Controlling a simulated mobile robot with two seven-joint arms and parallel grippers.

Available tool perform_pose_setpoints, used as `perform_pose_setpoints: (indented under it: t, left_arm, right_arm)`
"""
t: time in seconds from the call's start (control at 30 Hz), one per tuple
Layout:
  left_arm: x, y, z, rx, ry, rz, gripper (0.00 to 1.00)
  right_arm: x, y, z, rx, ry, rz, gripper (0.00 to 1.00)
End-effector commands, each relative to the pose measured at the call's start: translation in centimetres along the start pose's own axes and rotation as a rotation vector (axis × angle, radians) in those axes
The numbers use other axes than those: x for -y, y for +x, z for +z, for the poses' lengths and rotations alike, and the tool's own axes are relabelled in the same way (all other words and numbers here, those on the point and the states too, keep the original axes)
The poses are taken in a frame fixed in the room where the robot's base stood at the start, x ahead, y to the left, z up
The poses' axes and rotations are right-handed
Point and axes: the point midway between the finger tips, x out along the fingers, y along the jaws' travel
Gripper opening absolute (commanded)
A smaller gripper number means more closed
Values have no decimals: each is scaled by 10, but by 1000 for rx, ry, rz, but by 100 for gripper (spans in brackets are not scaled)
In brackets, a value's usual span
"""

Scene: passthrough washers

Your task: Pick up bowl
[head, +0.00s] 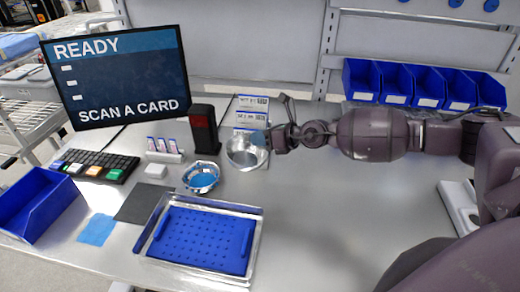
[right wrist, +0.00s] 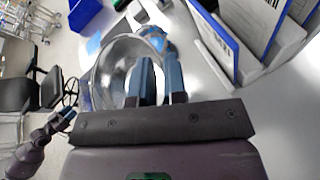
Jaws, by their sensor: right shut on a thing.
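A shiny metal bowl (head: 243,157) is at the tip of my right gripper (head: 266,139) in the head view, at the back middle of the table. It looks tilted, and I cannot tell if it touches the table. In the right wrist view the bowl (right wrist: 108,72) lies at the blue fingers of my right gripper (right wrist: 160,75), which is shut on its rim.
A metal tray (head: 256,210) with a blue perforated insert (head: 203,238) lies in front. A dark red-fronted device (head: 204,130) stands left of the held bowl, with labelled cards (head: 252,103) behind. Blue bins (head: 396,83) line the back right. The table right of the tray is clear.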

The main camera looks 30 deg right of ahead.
Motion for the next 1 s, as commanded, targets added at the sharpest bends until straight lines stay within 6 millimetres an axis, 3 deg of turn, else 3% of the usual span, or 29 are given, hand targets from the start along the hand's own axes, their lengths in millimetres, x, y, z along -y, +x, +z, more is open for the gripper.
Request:
perform_pose_setpoints:
  t: [0.7,1.0]
  left_arm:
    - [-1,1,1,-4,-2,0,43]
    - [-1,2,0,-7,-2,0,43]
  right_arm:
    - [-21,-24,55,2,1,1,0]
    - [-25,-28,64,0,3,1,0]
